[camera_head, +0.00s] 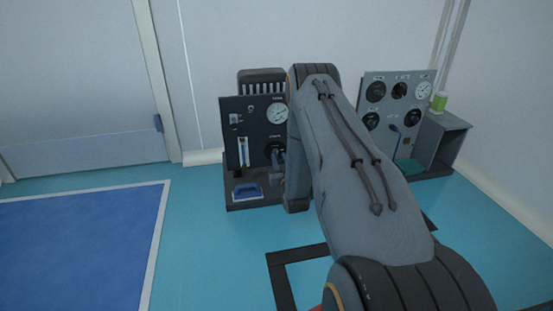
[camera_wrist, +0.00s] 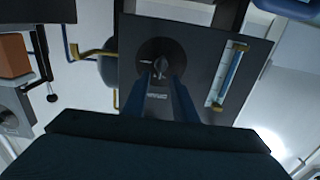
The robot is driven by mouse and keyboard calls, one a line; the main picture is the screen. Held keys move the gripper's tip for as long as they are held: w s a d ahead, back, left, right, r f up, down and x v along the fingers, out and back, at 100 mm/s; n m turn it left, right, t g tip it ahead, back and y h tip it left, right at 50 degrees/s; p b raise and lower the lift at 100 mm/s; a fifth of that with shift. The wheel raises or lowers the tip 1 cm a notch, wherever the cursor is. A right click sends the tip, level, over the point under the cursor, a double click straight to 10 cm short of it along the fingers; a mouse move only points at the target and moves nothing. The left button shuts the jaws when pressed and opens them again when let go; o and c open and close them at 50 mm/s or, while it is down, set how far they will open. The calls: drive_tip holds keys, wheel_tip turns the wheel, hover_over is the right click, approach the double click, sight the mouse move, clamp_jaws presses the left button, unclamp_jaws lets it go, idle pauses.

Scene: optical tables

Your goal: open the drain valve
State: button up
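A black upright panel (camera_head: 238,122) carries a round black knob (camera_wrist: 160,62) with a pale pointer and a small label too blurred to read. I cannot tell whether this knob is the drain valve. My gripper (camera_wrist: 160,80) faces the panel in the wrist view. Its two dark blue fingers are apart, with the knob and label visible between them. The fingertips are close to the knob; contact cannot be made out.
The panel also has a white gauge (camera_head: 277,114) and a flow tube (camera_head: 243,152), also in the wrist view (camera_wrist: 228,75). A blue-handled item (camera_head: 247,191) lies at its foot. A yellow bent part (camera_wrist: 95,52) is beside the panel. A grey gauge panel (camera_head: 397,100) stands right.

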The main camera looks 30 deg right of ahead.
sight(276, 154)
drive_tip(key=shift+b+x, duration=0.85)
drive_tip(key=shift+x, duration=1.1)
clamp_jaws()
